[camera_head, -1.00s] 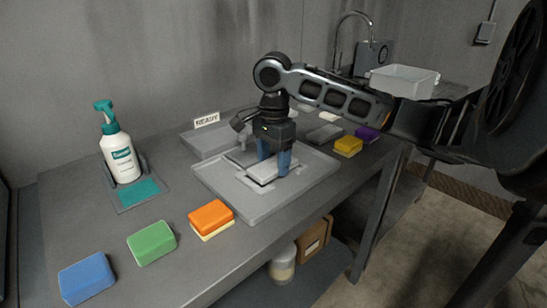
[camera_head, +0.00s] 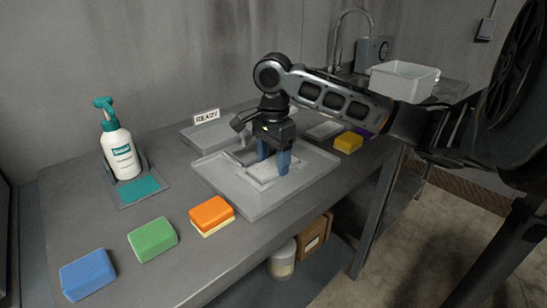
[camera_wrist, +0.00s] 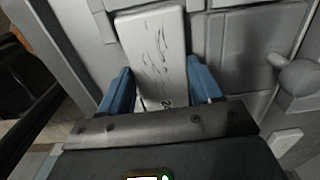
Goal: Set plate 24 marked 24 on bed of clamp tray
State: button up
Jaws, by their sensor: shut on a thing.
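Plate 24 (camera_wrist: 152,45) is a pale narrow slab with dark scratch-like marks and a partly covered number near my gripper. My gripper (camera_wrist: 160,88) is shut on it, with a blue finger at each side. In the head view, my gripper (camera_head: 274,164) points down over the middle of the grey clamp tray (camera_head: 253,207), and the plate (camera_head: 262,173) lies low and about flat there. I cannot tell whether its underside touches the bed. A rounded clamp knob (camera_wrist: 298,76) stands right of the plate in the wrist view.
A grey tray with a READY sign (camera_head: 207,116) lies behind. Orange (camera_head: 212,213), green (camera_head: 152,240) and blue (camera_head: 87,275) sponges line the front left. A spray bottle (camera_head: 121,153) stands at left, a yellow sponge (camera_head: 348,143) at right. A white bin (camera_head: 404,80) sits farther right.

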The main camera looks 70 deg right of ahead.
jog(key=o, duration=1.5)
jog(key=shift+c, duration=0.2)
jog(key=shift+r+p, duration=0.45)
jog(key=shift+r, duration=3.45)
